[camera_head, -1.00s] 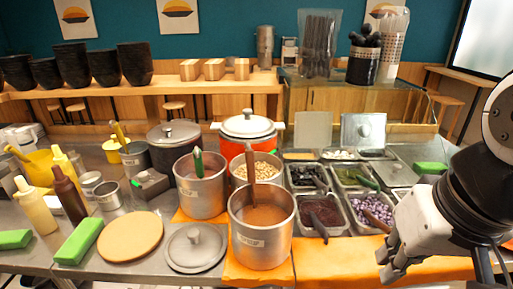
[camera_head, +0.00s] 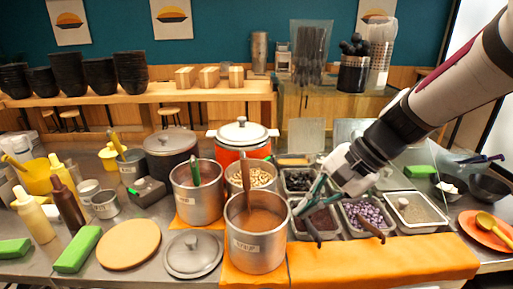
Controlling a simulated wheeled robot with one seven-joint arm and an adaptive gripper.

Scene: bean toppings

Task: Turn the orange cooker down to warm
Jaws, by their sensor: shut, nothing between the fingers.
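The orange cooker (camera_head: 229,154) stands behind the metal pots, near the middle of the counter, with its silver lid (camera_head: 242,132) on. The pots in front hide most of its lower front, and I cannot see its control or setting. My gripper (camera_head: 326,190) is shut and empty. It is above the topping trays, to the right of the cooker and in front of it, apart from it. The arm reaches in from the upper right.
A soup pot (camera_head: 256,245), a pot with a green-handled utensil (camera_head: 197,205) and a bean pot (camera_head: 262,177) crowd the cooker's front. A dark pot (camera_head: 170,146) stands left of it. Topping trays (camera_head: 417,212) lie right. Orange cloth (camera_head: 400,262) covers the front edge.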

